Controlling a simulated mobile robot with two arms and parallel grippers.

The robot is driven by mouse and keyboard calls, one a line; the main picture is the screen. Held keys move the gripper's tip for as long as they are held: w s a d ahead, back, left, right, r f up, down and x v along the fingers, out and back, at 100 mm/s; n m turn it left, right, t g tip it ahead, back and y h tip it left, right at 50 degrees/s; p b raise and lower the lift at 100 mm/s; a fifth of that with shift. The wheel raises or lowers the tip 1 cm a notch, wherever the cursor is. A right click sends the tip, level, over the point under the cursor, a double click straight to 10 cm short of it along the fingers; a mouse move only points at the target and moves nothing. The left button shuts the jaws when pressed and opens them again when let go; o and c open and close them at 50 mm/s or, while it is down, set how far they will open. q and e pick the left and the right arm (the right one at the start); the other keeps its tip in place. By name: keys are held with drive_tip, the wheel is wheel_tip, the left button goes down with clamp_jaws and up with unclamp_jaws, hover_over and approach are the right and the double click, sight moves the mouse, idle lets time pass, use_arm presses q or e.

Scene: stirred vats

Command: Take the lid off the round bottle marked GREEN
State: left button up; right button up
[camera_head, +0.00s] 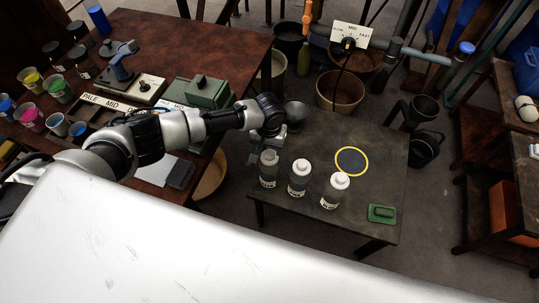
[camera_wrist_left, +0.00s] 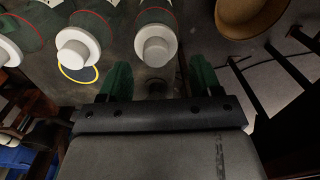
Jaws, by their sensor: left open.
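Three round clear bottles with white lids stand in a slanting row on the small dark table: the left bottle (camera_head: 268,180), the middle bottle (camera_head: 298,187) and the right bottle (camera_head: 332,200). Their labels are too small to read, so I cannot tell which is marked GREEN. My left gripper (camera_head: 270,143) is open and empty, just behind the left bottle. In the left wrist view, its two green fingers (camera_wrist_left: 161,76) are apart, with one white lid (camera_wrist_left: 155,46) beyond the gap between them. A second lid (camera_wrist_left: 77,50) is to the left. My right gripper is not in view.
On the small table are a yellow-ringed dark disc (camera_head: 351,161), a green block (camera_head: 382,214) and a grey bowl (camera_head: 296,111) at the back. A cluttered brown table (camera_head: 190,35) is at the left. Bare tabletop lies right of the disc.

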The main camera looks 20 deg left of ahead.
sight(270, 153)
use_arm(q)
drive_tip(key=f, duration=0.4)
drive_tip(key=shift+w+d+f, duration=0.2)
drive_tip(key=shift+w+f, duration=0.1)
drive_tip(key=c, duration=1)
